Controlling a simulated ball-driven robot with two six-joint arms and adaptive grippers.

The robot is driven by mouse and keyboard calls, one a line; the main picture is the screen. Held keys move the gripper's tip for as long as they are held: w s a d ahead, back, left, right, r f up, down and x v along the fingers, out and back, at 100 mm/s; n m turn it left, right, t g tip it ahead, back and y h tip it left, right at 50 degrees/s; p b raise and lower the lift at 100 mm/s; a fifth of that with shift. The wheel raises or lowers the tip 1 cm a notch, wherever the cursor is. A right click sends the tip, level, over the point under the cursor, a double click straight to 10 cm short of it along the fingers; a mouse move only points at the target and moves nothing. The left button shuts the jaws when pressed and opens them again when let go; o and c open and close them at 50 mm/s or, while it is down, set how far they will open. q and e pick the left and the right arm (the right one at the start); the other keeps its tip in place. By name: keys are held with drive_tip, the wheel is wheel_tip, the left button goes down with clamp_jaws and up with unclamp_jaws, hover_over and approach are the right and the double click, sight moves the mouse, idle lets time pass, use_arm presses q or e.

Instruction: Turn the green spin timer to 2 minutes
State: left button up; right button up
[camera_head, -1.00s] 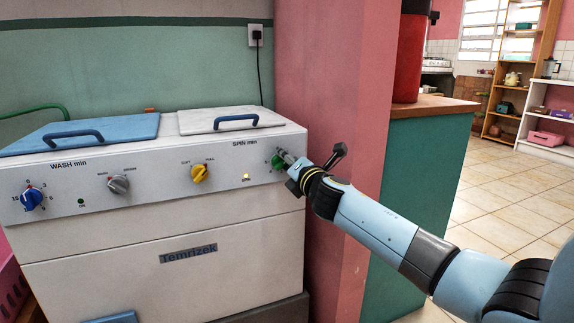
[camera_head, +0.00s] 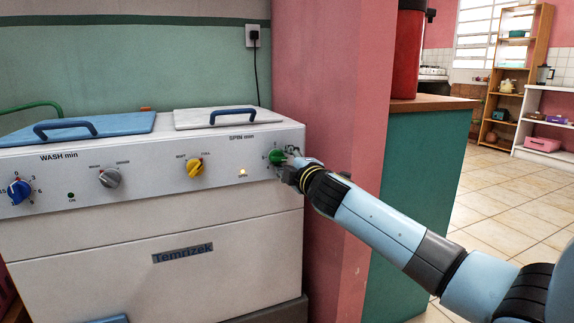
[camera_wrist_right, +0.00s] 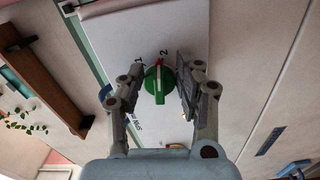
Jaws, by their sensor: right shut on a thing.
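The green spin timer (camera_head: 277,157) is a round knob at the right end of the white washer's panel, under the SPIN min label. My right gripper (camera_head: 290,168) is at it from the right and partly hides it and its scale. In the right wrist view the green knob (camera_wrist_right: 160,85) sits between the two fingers of my right gripper (camera_wrist_right: 160,72), which is shut on it. Its red-and-white pointer faces up in that view, close to the printed 1 and 2; I cannot tell the exact setting. My left gripper is not in view.
The washer panel (camera_head: 140,215) also bears a yellow knob (camera_head: 195,168), a grey knob (camera_head: 110,178) and a blue wash knob (camera_head: 19,191). A small spin light (camera_head: 242,172) glows. A pink wall (camera_head: 330,100) stands just right of the washer, near my right arm.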

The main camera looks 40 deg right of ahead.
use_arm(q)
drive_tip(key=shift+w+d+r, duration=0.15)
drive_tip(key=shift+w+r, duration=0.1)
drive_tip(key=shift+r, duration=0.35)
use_arm(e)
drive_tip(key=shift+m, duration=0.5)
drive_tip(key=o, duration=1.2)
drive_tip(key=shift+s, duration=0.3)
drive_tip(key=v, duration=1.1)
drive_tip(key=shift+s+a, duration=0.2)
